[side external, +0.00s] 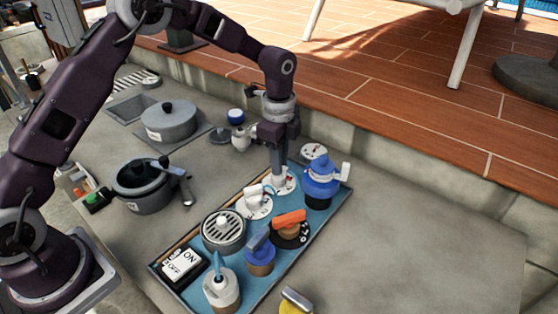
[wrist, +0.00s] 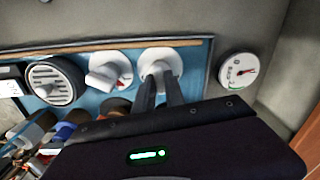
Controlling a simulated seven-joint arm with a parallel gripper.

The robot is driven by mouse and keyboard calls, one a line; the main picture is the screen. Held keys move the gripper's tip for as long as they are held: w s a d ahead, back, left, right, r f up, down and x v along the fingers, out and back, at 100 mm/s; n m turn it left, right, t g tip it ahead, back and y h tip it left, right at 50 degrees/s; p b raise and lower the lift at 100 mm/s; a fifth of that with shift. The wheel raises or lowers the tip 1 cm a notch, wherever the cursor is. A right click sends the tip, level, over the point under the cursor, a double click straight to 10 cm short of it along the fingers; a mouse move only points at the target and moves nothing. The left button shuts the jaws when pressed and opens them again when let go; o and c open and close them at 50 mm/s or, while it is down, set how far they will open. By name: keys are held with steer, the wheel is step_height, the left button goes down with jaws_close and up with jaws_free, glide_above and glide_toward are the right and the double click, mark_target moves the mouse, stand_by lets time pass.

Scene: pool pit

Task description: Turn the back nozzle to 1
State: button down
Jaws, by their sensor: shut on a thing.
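The blue panel (side external: 290,255) lies on the grey counter and bears several dials and valves. The back nozzle (side external: 290,184) is a white knob on a round white dial with red marks, near the panel's far end. In the wrist view the same nozzle (wrist: 173,60) is white and round. My gripper (side external: 278,177) points down onto it. Its fingers (wrist: 160,85) are shut on the white knob and hide part of it. The numbers on its dial cannot be read. A second white nozzle (side external: 253,196) sits nearer on the panel and also shows in the wrist view (wrist: 105,72).
A blue-capped valve (side external: 320,178) stands right of my gripper. A round gauge (side external: 313,151) is behind it. An orange-handled valve (side external: 289,222), a grille (side external: 223,229) and an on/off switch (side external: 183,264) share the panel. Pots (side external: 168,122) stand left. The counter's right side is clear.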

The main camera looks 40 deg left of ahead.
steer(key=n, duration=0.5)
steer(key=shift+n, duration=2.3)
steer(key=c, duration=1.4)
jaws_free()
steer(key=shift+r, duration=0.15)
step_height(320, 180, up, 7)
steer(key=shift+f, duration=0.1)
